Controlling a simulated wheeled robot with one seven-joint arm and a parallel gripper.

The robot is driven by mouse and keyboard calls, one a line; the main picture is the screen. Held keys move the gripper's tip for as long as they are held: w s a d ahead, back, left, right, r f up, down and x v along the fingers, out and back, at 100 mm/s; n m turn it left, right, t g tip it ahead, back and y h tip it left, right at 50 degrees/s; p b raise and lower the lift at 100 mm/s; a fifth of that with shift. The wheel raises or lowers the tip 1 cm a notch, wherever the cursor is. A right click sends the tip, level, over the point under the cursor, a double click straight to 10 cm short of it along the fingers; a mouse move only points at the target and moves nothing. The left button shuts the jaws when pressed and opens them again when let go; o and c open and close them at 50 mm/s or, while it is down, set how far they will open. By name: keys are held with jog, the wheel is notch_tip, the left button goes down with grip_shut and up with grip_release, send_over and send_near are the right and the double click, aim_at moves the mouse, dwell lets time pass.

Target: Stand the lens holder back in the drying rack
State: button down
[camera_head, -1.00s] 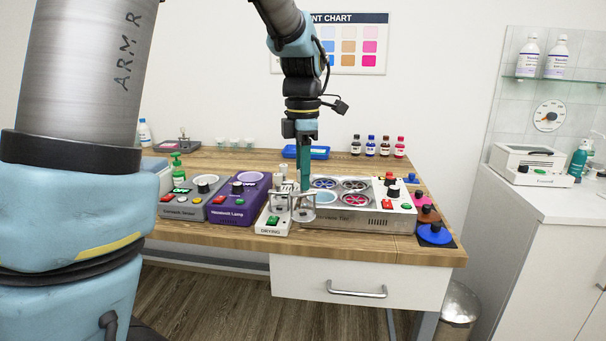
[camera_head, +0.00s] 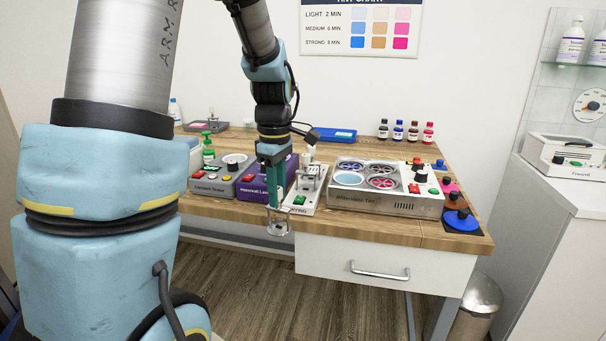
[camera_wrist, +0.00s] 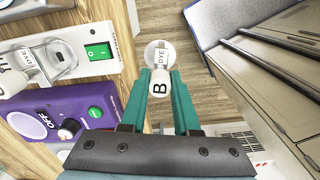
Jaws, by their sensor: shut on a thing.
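My gripper (camera_head: 276,203) is shut on the lens holder (camera_head: 278,229), which hangs below the teal fingers. In the wrist view the fingers (camera_wrist: 160,75) close around its pale top (camera_wrist: 159,84), marked B and DYE, with a round clear part below. The holder is over the floor, just off the table's front edge. The drying rack (camera_head: 299,200), white with a green switch, stands right of my gripper at the table's front; it shows upper left in the wrist view (camera_wrist: 101,68). Another DYE-marked holder (camera_wrist: 40,63) is at the rack. The rack's far part is hidden.
A purple lamp unit (camera_head: 257,190) and a grey tester (camera_head: 215,183) stand left of the rack. A tint tank (camera_head: 385,204) with several round wells stands right of it. A blue tray (camera_head: 335,135) lies behind. The drawer front (camera_head: 330,259) is below the table edge.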

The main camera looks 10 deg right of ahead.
jog(key=w+a+f+m, duration=0.2)
jog(key=a+f+m, duration=0.3)
jog(key=a, duration=0.3)
jog(key=w+a+f+m, duration=0.1)
jog(key=a+f+m, duration=0.4)
jog(key=a+f, duration=0.3)
jog(key=shift+w+a+m, duration=0.4)
jog(key=shift+a, duration=0.1)
